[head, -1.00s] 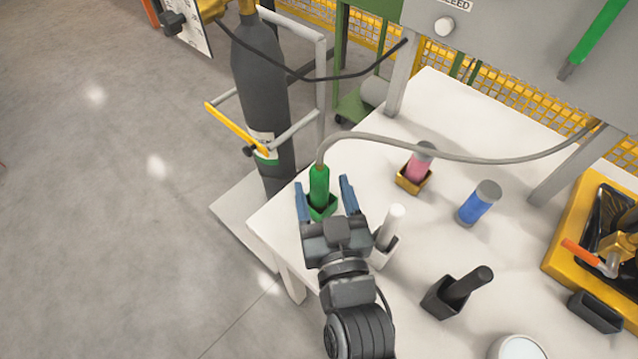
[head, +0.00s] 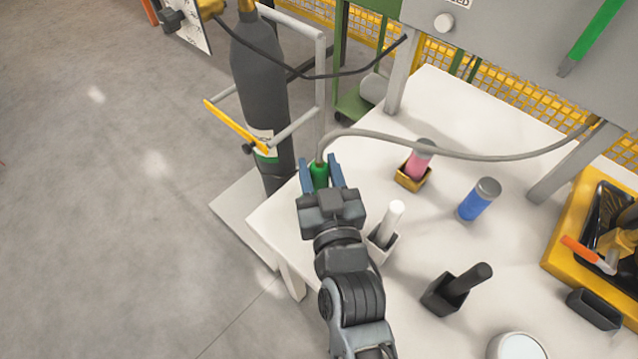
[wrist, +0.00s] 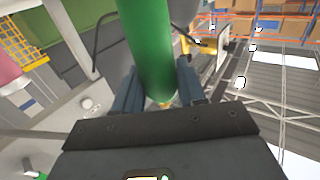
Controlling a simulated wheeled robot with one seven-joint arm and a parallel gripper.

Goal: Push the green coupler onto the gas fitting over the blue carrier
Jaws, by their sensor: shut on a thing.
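The green coupler (head: 319,176) is between the two blue fingers of my gripper (head: 321,167), near the left corner of the white table. A grey hose rises from its top. In the wrist view the coupler (wrist: 148,40) is a thick green cylinder between the fingers (wrist: 158,88), and my gripper is shut on it. Its green holder is hidden behind my gripper in the head view, so I cannot tell whether the coupler still sits in it. A blue cylinder with a grey cap (head: 479,200) stands on the table to the right. I cannot make out a gas fitting.
A pink cylinder in a yellow holder (head: 413,182), a white piece in a white holder (head: 382,248) and a black piece in a black holder (head: 443,298) stand nearby. The hose (head: 450,156) arches over the table. A dark gas bottle (head: 262,95) stands left; a yellow tray (head: 556,262) right.

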